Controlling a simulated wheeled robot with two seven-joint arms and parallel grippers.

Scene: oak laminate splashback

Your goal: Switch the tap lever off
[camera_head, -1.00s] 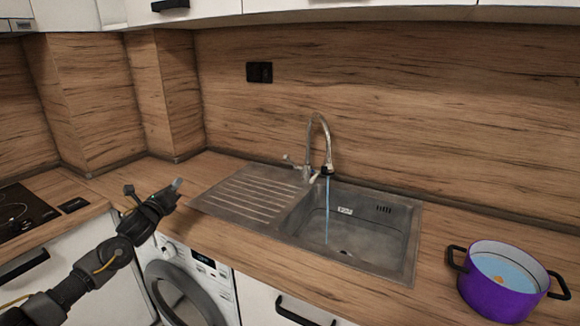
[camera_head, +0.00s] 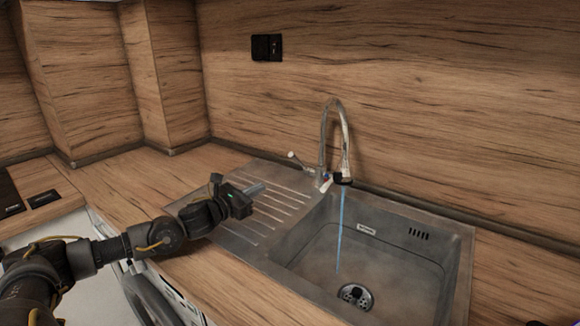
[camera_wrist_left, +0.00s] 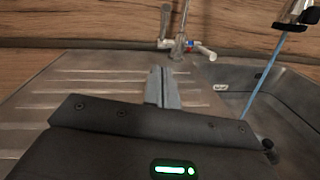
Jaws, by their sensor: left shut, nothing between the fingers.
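The chrome tap (camera_head: 335,140) stands behind the sink, its curved spout over the basin. A thin blue stream of water (camera_head: 340,225) runs from the spout into the basin. A lever with a pale tip (camera_head: 298,158) sticks out to the left of the tap base. In the left wrist view the tap base (camera_wrist_left: 179,45) shows beyond my fingers, with a handle with red and blue marks (camera_wrist_left: 203,49) on its right. My left gripper (camera_head: 258,189) is shut and empty above the ribbed drainer, in front and left of the tap, apart from it. My right gripper is not in view.
The metal sink (camera_head: 455,262) has a basin with a drain (camera_head: 355,295) and a ribbed drainer on the left. A wood splashback (camera_head: 420,100) stands close behind the tap. A black socket (camera_head: 267,47) is on it. The worktop left of the drainer is clear.

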